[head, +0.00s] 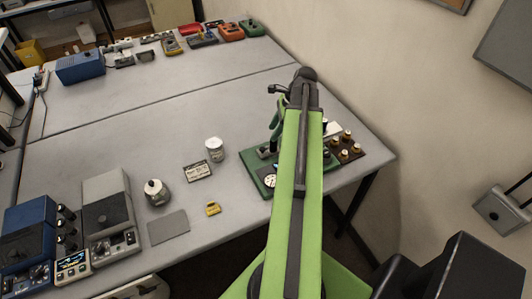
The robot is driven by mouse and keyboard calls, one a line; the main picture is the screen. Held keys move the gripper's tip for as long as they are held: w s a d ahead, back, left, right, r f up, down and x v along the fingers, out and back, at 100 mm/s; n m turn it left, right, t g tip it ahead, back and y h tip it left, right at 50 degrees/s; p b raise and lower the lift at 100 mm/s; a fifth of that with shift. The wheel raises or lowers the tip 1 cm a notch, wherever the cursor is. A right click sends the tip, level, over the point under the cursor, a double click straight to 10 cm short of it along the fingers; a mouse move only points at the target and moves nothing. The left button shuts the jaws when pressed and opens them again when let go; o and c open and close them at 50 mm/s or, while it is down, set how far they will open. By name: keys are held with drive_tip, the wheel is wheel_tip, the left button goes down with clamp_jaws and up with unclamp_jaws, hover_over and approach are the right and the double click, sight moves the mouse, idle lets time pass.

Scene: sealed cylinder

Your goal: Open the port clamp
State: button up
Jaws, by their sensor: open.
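A dark green base plate (250,160) lies near the table's right edge. It carries a small round white dial (269,181) and dark fittings. The port clamp cannot be picked out at this size, and my arm covers the middle of the plate. My green arm reaches up from the bottom and bends over beyond the plate. Its end part hangs down on the left, and my gripper (268,150) shows small and dark low over the plate's far side. It is open. Whether it touches anything there cannot be told.
A brown block with brass knobs (347,146) stands right of my arm. A white jar (215,149), a label card (197,171), a yellow tag (212,209) and a grey jar (157,192) stand left. Bench devices (108,215) fill the near left. The table's middle is clear; a wall rises right.

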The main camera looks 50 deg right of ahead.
sight(263, 149)
drive_tip(key=b+x, duration=0.7)
drive_tip(key=x, duration=0.2)
drive_tip(key=shift+w+f, duration=0.1)
drive_tip(key=shift+f, duration=0.2)
drive_tip(key=shift+a, duration=0.1)
drive_tip(key=shift+r, duration=0.1)
drive_tip(key=c, duration=0.9)
clamp_jaws()
